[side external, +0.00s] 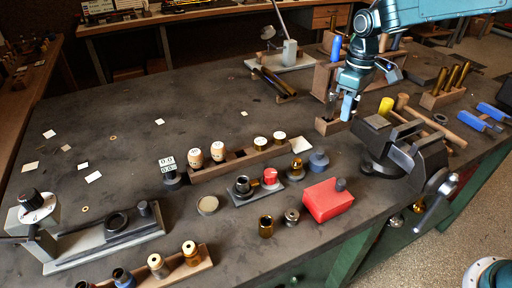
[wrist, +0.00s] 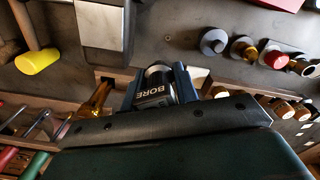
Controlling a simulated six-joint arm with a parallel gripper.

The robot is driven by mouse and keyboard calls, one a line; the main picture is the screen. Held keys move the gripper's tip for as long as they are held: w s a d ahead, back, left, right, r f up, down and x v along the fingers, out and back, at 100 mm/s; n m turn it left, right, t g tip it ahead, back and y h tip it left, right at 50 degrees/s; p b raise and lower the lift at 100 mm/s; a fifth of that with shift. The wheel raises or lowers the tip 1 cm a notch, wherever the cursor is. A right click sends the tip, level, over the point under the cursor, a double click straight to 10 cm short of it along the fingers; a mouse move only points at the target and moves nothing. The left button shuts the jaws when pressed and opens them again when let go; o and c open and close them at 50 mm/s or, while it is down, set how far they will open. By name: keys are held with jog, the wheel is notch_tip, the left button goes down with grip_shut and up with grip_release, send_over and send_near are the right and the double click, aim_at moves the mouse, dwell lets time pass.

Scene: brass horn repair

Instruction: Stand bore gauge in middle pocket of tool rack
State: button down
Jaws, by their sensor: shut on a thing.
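My gripper (wrist: 158,92) is shut on the bore gauge (wrist: 153,84), a dark body with a pale "BORE" label and a rounded grey end, seen between the blue fingers in the wrist view. In the side view my gripper (side external: 341,106) is over a short wooden block (side external: 325,127), which looks like the tool rack. The rack's wood also shows left of the gauge in the wrist view (wrist: 110,72), with a brass-coloured piece (wrist: 97,98) close by. The gripper hides the middle pocket. I cannot tell whether the gauge's lower end is inside it.
A grey vise (side external: 405,150) stands close in front and right, with a yellow-headed mallet (side external: 386,106) beside it. A taller wooden rack (side external: 322,82) with blue-handled tools stands behind. A long wooden holder (side external: 210,172) and a red box (side external: 326,203) lie nearer.

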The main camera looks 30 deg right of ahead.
jog(key=w+a+n, duration=0.3)
jog(key=a+n, duration=0.5)
jog(key=a, duration=0.5)
jog(key=w+a+f+n, duration=0.1)
jog(key=w+a+n, duration=0.3)
jog(key=a, duration=0.9)
jog(key=shift+a+n, duration=0.4)
jog(key=shift+n, duration=1.5)
jog(key=shift+w+f, duration=0.1)
jog(key=shift+f, duration=0.15)
jog(key=shift+f, duration=2.25)
jog(key=shift+f, duration=1)
jog(key=shift+r, duration=0.2)
jog(key=shift+r, duration=0.45)
jog(key=shift+r, duration=0.15)
